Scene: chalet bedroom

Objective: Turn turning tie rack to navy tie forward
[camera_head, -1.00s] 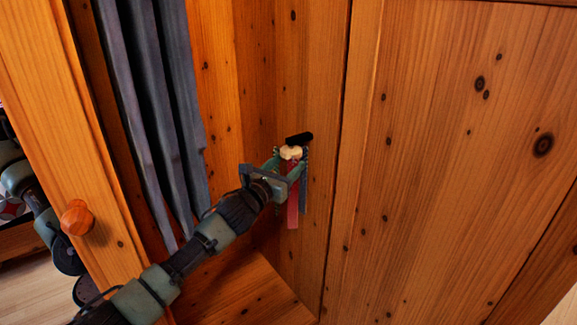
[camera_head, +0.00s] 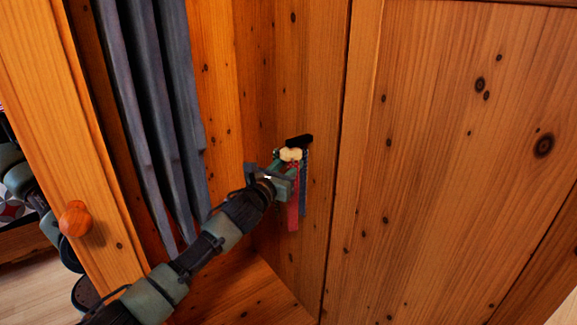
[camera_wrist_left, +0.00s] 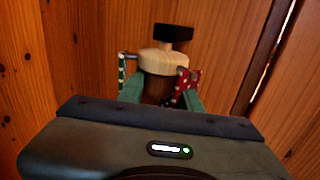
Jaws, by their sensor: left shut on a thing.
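The turning tie rack (camera_head: 291,154) is a pale wooden hub on a black wall mount, fixed to the panel inside the wardrobe. In the left wrist view the hub (camera_wrist_left: 164,61) has short pegs and a darker brown part below it. A red tie (camera_head: 293,212) hangs at the front, and a navy tie (camera_head: 304,190) hangs just right of it. The red tie shows white dots in the wrist view (camera_wrist_left: 192,80), where a dark green dotted tie (camera_wrist_left: 122,72) hangs at left. My left gripper (camera_head: 283,172) is shut on the rack's lower part. My right gripper is not in view.
Grey-blue hanging cloth (camera_head: 165,110) fills the wardrobe's left side, close to my left arm. A door with a round wooden knob (camera_head: 76,219) stands at left. A large wooden panel (camera_head: 450,160) is at right. The wardrobe floor (camera_head: 245,295) is bare.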

